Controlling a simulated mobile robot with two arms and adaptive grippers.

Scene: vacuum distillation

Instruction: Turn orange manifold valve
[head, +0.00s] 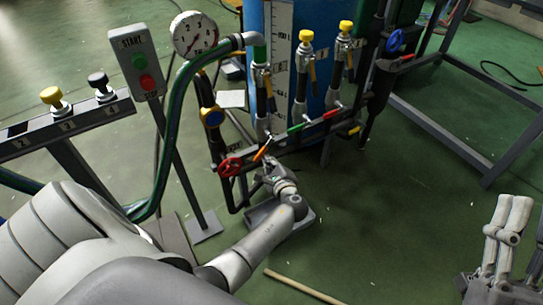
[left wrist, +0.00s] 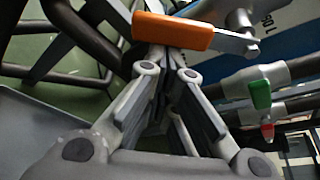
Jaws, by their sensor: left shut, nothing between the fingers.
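The orange valve handle (head: 262,149) sits on the dark manifold pipe, left of a green and a red handle. In the left wrist view the orange handle (left wrist: 172,31) lies across the top, just beyond my fingertips. My left gripper (head: 268,168) is shut and empty, close below the orange handle; its fingers also show in the left wrist view (left wrist: 165,62). I cannot tell whether the fingertips touch the handle. My right gripper (head: 507,222) is at the lower right, away from the manifold; its jaw opening is unclear.
A red round handwheel (head: 230,167) is just left of the orange handle. The green handle (head: 296,128) and red handle (head: 332,113) are to its right. A gauge (head: 195,34), a START post (head: 138,60) and a green hose (head: 171,130) stand left.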

